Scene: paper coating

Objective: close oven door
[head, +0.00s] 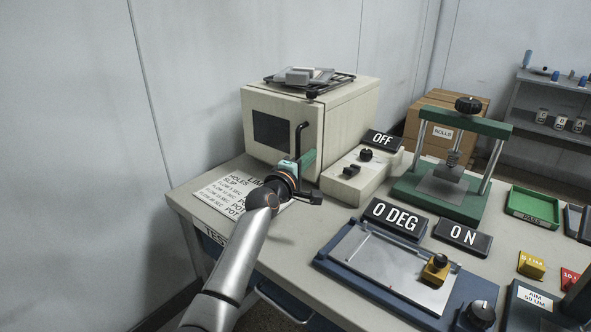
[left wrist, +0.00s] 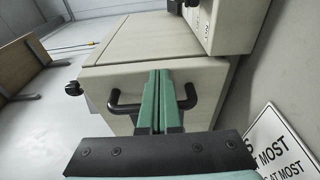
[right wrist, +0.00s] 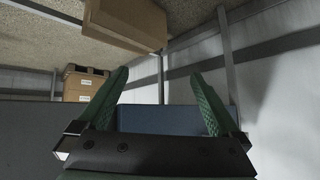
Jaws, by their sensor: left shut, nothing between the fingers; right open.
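The oven (head: 345,105) is a beige box at the back left of the bench. Its door (head: 255,108) has a dark window and looks flush with the body; I cannot tell whether a small gap is left. The black door handle (head: 298,140) stands on the door's right side. My left gripper (head: 306,158) is shut and empty, just in front of the handle's lower part. In the left wrist view the shut green fingers (left wrist: 159,75) cover the middle of the handle (left wrist: 122,105); contact is unclear. My right gripper (right wrist: 165,90) is open and empty, outside the head view.
A control box (head: 352,178) with an OFF sign stands right of the oven. A printed sheet (head: 225,200) lies before it. A green press (head: 445,165) and a blue-framed plate (head: 375,265) fill the bench further right. A tray (head: 310,77) sits on the oven.

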